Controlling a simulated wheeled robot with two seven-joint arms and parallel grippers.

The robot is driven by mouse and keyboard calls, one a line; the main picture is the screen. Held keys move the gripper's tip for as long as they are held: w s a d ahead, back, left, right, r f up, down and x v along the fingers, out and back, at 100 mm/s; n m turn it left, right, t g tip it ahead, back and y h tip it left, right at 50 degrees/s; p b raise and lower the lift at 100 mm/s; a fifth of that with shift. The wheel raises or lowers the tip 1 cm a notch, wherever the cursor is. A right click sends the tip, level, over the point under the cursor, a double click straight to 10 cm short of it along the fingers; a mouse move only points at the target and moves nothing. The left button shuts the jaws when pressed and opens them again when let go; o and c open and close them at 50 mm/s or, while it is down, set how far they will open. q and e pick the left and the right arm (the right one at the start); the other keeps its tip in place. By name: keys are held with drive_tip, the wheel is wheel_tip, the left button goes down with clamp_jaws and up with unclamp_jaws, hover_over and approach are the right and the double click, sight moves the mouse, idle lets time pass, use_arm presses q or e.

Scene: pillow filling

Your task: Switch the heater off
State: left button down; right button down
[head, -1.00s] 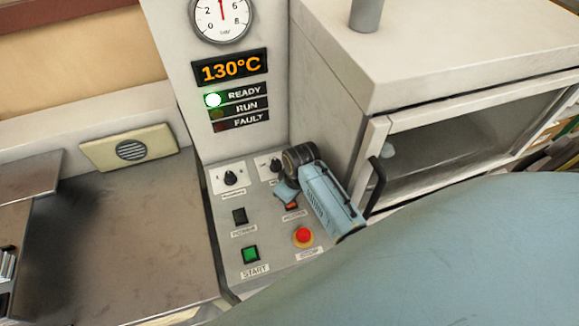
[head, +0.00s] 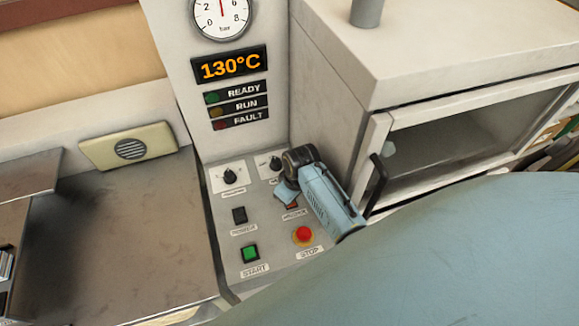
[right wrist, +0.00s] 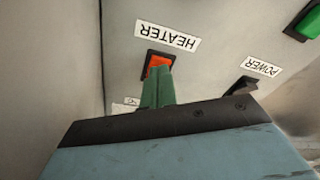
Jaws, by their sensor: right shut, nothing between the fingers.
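The heater switch (head: 293,206) is a small red-orange rocker on the sloping control panel (head: 270,228). It is partly hidden by my right gripper (head: 286,193) in the head view. In the right wrist view, the orange rocker (right wrist: 159,60) sits in a dark frame beside the upside-down HEATER label (right wrist: 167,36). The green fingers of my right gripper (right wrist: 158,72) are shut with nothing between them. Their tips overlap the rocker's near edge and appear to touch it. My left gripper is not in view.
A red STOP button (head: 304,234), green START button (head: 250,252) and black POWER switch (head: 239,215) surround the heater switch. Two knobs, one of them at left (head: 229,177), are above. The display (head: 230,65) reads 130°C. An open-fronted cabinet (head: 440,150) stands at right.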

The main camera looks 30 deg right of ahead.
drive_tip(key=shift+r+p, duration=1.35)
drive_tip(key=shift+r, duration=2.15)
